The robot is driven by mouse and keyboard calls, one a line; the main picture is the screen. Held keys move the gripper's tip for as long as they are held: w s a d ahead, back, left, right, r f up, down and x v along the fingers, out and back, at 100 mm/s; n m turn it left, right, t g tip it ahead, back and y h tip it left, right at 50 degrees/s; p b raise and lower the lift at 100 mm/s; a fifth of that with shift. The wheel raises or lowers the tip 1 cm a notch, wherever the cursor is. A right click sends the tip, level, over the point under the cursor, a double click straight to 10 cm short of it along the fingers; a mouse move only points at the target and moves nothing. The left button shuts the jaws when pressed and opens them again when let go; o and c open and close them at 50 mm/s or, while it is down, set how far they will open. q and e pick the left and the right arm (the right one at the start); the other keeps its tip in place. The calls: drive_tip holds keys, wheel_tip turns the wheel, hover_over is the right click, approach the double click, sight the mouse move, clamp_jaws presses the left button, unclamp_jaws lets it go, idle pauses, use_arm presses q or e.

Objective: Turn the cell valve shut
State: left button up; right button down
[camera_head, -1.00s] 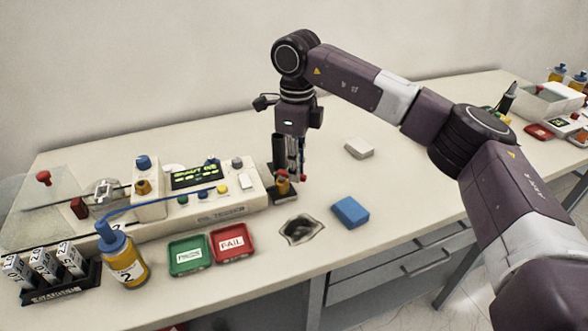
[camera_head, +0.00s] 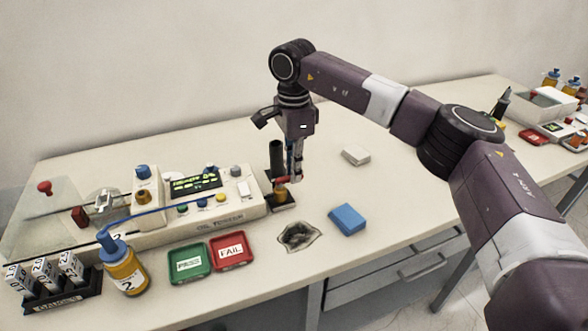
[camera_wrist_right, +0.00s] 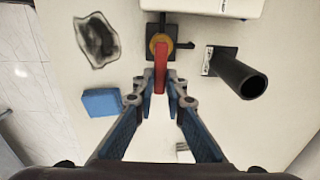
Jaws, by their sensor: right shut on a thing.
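The cell valve (camera_head: 281,193) stands on the bench just right of the oil tester, with a brass-yellow body on a dark base. In the right wrist view its yellow body (camera_wrist_right: 158,42) is at the top centre, with the red lever (camera_wrist_right: 161,68) pointing down the picture between my fingers. My right gripper (camera_wrist_right: 161,95) is shut on the red lever, one blue finger on each side. In the head view this right gripper (camera_head: 292,178) points down at the valve and partly hides the lever. My left gripper is not in view.
The oil tester (camera_head: 225,218) stands left of the valve. A black upright tube (camera_head: 275,157) is close beside my gripper. Green (camera_head: 190,279) and red (camera_head: 232,264) trays, a dirty cloth (camera_head: 299,236), a blue block (camera_head: 348,219) and a white block (camera_head: 355,154) lie around.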

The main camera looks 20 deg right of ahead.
drive_tip(key=shift+w+r, duration=0.1)
drive_tip(key=shift+r, duration=0.05)
idle(0.3)
drive_tip(key=c, duration=2)
unclamp_jaws()
drive_tip(key=shift+o, duration=0.2)
wheel_tip(320, 180, up, 12)
